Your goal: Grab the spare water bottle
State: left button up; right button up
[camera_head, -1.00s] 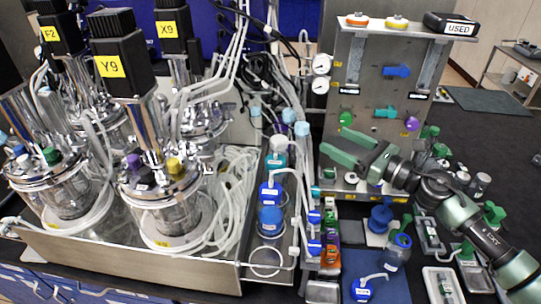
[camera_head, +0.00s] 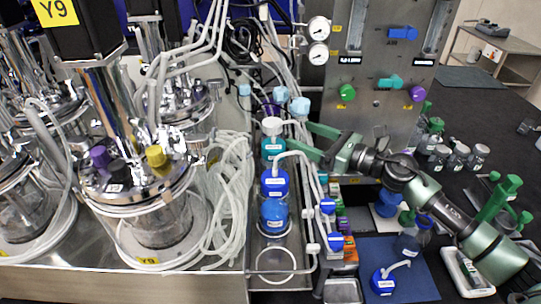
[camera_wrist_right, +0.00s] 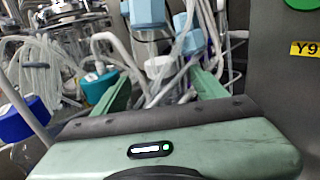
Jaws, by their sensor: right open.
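Labels are too small to read, so I cannot tell which bottle is the spare water bottle. In the head view a bottle with a labelled blue cap and thin tube (camera_head: 383,282) stands on the blue mat at the lower right. A row in the metal tray holds a teal-capped bottle (camera_head: 272,146) and a blue-capped bottle (camera_head: 275,183). My right gripper (camera_head: 300,137) is open and empty, just right of the teal cap, its fingers pointing left. In the wrist view the gripper (camera_wrist_right: 160,74) faces tubes, with the teal cap (camera_wrist_right: 98,86) left of its fingers. My left gripper is out of view.
The glass bioreactor (camera_head: 160,215) fills the left, with loose white tubing beside it. A metal panel (camera_head: 385,75) with gauges and knobs stands behind my right arm. Several small containers crowd the right side. The blue mat (camera_head: 420,262) has some bare room.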

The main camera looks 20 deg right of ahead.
aim_at(281, 130)
jog(key=p+x, duration=0.1)
jog(key=x, duration=0.1)
jog(key=p+x, duration=0.1)
jog(key=x, duration=0.1)
jog(key=f+p+x, duration=0.1)
jog(key=p+x, duration=0.1)
jog(key=x, duration=0.1)
jog(key=shift+w, duration=0.1)
jog(key=shift+w+a+f, duration=0.15)
jog(key=shift+w+a, duration=0.1)
jog(key=shift+s, duration=0.1)
grip_shut()
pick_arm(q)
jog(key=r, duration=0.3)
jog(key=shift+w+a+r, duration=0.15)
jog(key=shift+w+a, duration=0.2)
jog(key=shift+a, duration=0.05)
